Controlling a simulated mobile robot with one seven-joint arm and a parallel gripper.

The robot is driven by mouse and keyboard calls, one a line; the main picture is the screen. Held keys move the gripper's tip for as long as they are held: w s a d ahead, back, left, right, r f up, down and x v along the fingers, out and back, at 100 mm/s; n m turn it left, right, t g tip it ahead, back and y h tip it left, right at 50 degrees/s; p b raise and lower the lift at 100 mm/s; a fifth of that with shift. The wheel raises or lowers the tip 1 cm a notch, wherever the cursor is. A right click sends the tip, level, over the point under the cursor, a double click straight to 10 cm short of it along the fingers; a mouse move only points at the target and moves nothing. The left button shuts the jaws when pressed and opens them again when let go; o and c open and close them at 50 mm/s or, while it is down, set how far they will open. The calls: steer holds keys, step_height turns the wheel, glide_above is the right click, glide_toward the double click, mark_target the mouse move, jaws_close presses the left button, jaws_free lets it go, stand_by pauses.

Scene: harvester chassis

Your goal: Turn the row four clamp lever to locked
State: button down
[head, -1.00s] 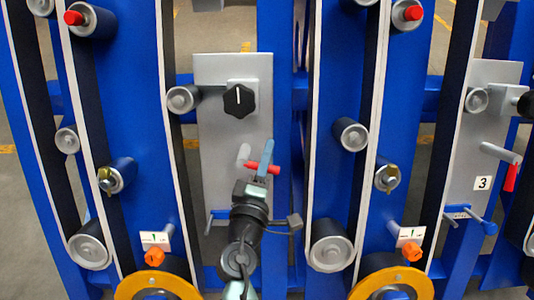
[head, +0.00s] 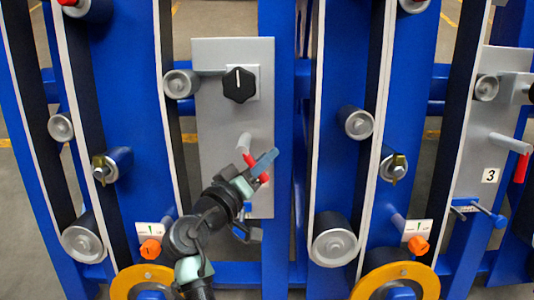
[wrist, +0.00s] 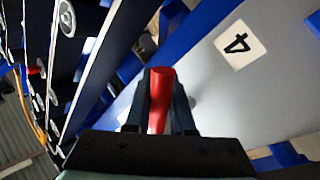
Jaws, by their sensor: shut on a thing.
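The row four clamp lever has a grey post (head: 244,143) on the grey panel (head: 225,60) and a red handle (head: 249,159). In the head view the handle slants down to the right, partly covered by my gripper (head: 260,168). My gripper comes from the lower left with its fingers around the handle. In the wrist view the red handle (wrist: 160,90) lies between the two dark fingers of my gripper (wrist: 160,100), which are shut on it. A white plate with a 4 (wrist: 240,43) shows beside it.
A black knob (head: 239,84) sits above the lever on the same panel. Blue posts with rollers and black belts flank the panel. Orange knobs (head: 151,249) (head: 417,245) and yellow wheels stand low. Panel 3 (head: 490,175) is at the right with its own red-handled lever.

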steer(key=shift+s+a+f+m+g+p, duration=0.25)
steer(key=shift+a+m+g+p, duration=0.35)
steer(key=shift+m, duration=0.6)
steer(key=shift+s+a+f+m+g+p, duration=0.1)
steer(key=shift+a+f+m+g+p, duration=0.25)
steer(key=shift+m+g, duration=0.65)
steer(key=shift+s+a+f+m+g+p, duration=0.25)
steer(key=shift+m+g+p, duration=0.3)
steer(key=shift+m, duration=0.85)
steer(key=shift+a+y, duration=0.1)
steer(key=shift+y, duration=0.2)
steer(key=c, duration=0.8)
jaws_free()
steer(key=shift+o, duration=0.2)
steer(key=p+v, duration=0.5)
steer(key=v, duration=0.8)
steer(key=shift+p, duration=0.3)
steer(key=shift+w, duration=0.1)
